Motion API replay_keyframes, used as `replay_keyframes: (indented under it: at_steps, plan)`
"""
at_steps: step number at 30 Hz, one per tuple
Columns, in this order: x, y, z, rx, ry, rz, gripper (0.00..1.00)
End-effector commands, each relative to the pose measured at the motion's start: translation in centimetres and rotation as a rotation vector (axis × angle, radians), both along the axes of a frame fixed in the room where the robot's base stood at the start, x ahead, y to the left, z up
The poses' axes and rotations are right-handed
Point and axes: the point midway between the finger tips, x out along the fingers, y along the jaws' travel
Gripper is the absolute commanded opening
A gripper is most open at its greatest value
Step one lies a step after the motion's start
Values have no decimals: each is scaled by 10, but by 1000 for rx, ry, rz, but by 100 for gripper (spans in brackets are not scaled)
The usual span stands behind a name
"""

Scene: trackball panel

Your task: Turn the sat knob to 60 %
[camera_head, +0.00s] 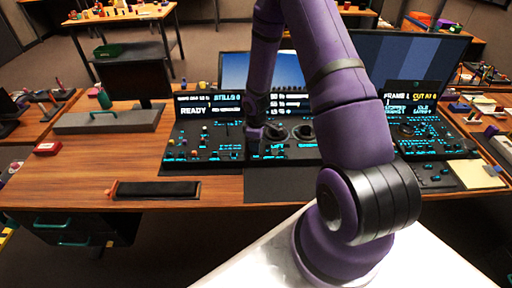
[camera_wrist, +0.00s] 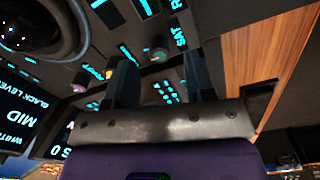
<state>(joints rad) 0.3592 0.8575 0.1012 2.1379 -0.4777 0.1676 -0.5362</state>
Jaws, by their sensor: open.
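The trackball panel (camera_head: 215,150) is dark with cyan lettering and lies on the wooden desk. My gripper (camera_head: 255,152) points down over its middle left part. The cyan label SAT (camera_wrist: 180,37) is printed beside this knob. I cannot tell whether the fingertips reach down around the knob or stay above it. No touch is visible. The knob's setting is too small to read.
Small screens (camera_head: 205,108) rise behind the panel. A black wrist pad (camera_head: 158,190) lies in front.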

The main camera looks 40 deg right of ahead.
Motion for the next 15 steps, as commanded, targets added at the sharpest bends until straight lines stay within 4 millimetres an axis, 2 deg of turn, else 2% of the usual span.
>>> replay_keyframes:
  at_steps: [6,15]
  plan:
    - [0,0,-22,0,1,0,49]
    - [0,0,-27,0,-1,-1,49]
